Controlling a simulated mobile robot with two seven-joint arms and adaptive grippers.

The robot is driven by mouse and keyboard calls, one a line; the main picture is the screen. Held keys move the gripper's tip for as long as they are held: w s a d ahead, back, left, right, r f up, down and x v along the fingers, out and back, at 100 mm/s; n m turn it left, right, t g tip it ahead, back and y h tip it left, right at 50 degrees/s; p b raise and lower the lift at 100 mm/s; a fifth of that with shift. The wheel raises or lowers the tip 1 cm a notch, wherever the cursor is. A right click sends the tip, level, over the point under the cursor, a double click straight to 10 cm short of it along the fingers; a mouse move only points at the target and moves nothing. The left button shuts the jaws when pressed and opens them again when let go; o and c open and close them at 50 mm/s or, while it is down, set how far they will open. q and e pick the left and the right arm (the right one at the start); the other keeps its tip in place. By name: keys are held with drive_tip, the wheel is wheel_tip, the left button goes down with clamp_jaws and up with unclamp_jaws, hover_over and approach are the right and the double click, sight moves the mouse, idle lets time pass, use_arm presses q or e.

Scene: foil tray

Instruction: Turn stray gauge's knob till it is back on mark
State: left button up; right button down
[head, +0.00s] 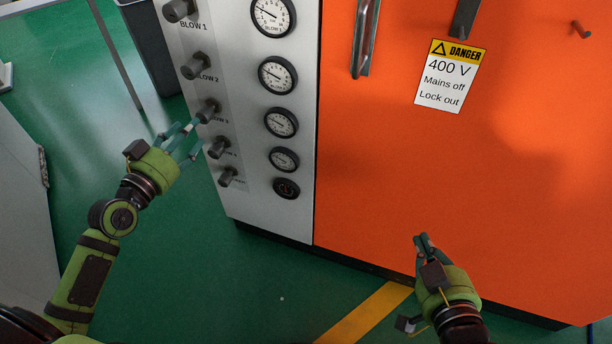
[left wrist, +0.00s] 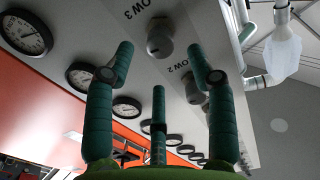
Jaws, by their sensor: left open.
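A pale panel (head: 245,130) carries a column of dark knobs labelled BLOW, with a column of round gauges to their right. The third knob (head: 208,110) has my left gripper (head: 190,136) at it, open, fingers pointing up-right. In the left wrist view this knob (left wrist: 160,42) shows ahead, between the spread fingers (left wrist: 160,75); contact is unclear. The third gauge (head: 281,122), second gauge (head: 278,74) and top gauge (head: 272,14) have white faces with dark needles. I cannot tell which gauge is stray. My right gripper (head: 422,242) is before the orange cabinet, fingers close together.
The orange cabinet (head: 470,170) fills the right, with handles and a danger sign (head: 451,76). A grey bin (head: 150,45) stands behind the panel's left. A grey surface (head: 22,200) is at far left. Green floor below is mostly clear, with a yellow stripe (head: 365,315).

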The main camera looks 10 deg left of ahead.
use_arm(q)
drive_tip(key=s+d+r+h+p, duration=0.1)
drive_tip(key=s+d+p, duration=0.1)
drive_tip(key=d, duration=0.7)
drive_tip(key=s+d+r+m+h+p, duration=0.1)
drive_tip(key=s+d+p, duration=0.2)
drive_tip(key=d, duration=0.6)
drive_tip(key=s+d+r+m+h+p, duration=0.1)
drive_tip(key=s+d+h+p, duration=0.1)
drive_tip(key=d, duration=0.7)
drive_tip(key=shift+s+d+p, duration=0.2)
drive_tip(key=shift+s+p, duration=0.2)
drive_tip(key=shift+p, duration=0.5)
idle(0.6)
